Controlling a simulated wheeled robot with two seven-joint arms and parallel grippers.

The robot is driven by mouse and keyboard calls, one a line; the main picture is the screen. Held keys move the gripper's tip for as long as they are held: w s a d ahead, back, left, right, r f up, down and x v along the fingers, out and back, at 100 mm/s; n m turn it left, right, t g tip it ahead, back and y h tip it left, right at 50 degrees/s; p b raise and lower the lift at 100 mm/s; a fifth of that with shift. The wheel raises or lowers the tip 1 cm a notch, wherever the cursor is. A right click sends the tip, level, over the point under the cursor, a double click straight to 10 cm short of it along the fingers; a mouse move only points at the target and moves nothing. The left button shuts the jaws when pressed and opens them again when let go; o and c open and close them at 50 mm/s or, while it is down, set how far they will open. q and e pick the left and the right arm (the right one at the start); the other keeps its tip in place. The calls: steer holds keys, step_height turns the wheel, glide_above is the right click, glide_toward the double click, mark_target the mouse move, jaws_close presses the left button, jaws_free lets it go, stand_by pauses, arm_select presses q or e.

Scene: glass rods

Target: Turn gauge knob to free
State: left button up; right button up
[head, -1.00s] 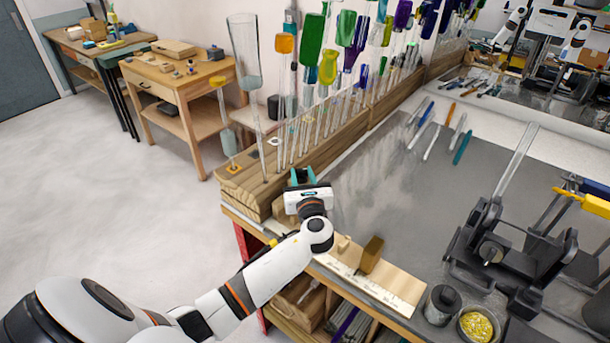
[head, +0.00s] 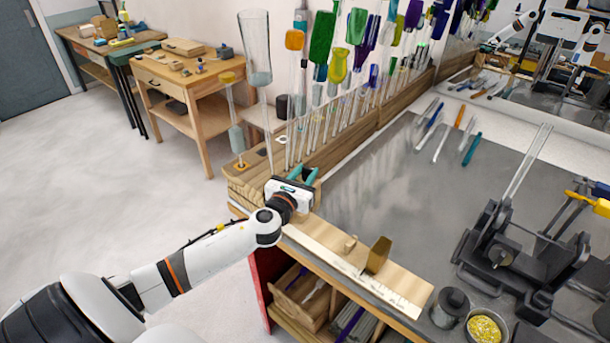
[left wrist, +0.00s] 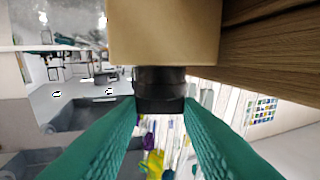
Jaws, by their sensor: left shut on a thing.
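The gauge is a pale wooden board (head: 400,287) with a ruled scale along the bench's front edge. A brown block (head: 378,255) stands on it. My left gripper (head: 303,174) is at the board's far left end, with its teal fingers pointing away from me. In the left wrist view, the fingers are shut on a dark round knob (left wrist: 160,88), one on each side. The knob sits against a tan block (left wrist: 165,32). In the head view the knob is hidden by my gripper. Its pointer or setting does not show. My right gripper is not in view.
A wooden rack (head: 345,140) with glass rods and coloured glass stands just behind my left gripper. A tall clear glass funnel (head: 256,50) rises near its end. A black fixture (head: 500,245) and a yellow-filled bowl (head: 484,329) are at right. The grey bench middle is clear.

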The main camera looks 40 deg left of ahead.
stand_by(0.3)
arm_select(q)
steer(key=o, duration=1)
steer(key=shift+w, duration=0.1)
steer(key=shift+c, duration=0.2)
steer(key=s+d+b, duration=0.2)
steer(key=s+b, duration=0.1)
steer(key=s, duration=0.8)
steer(key=shift+s, duration=0.4)
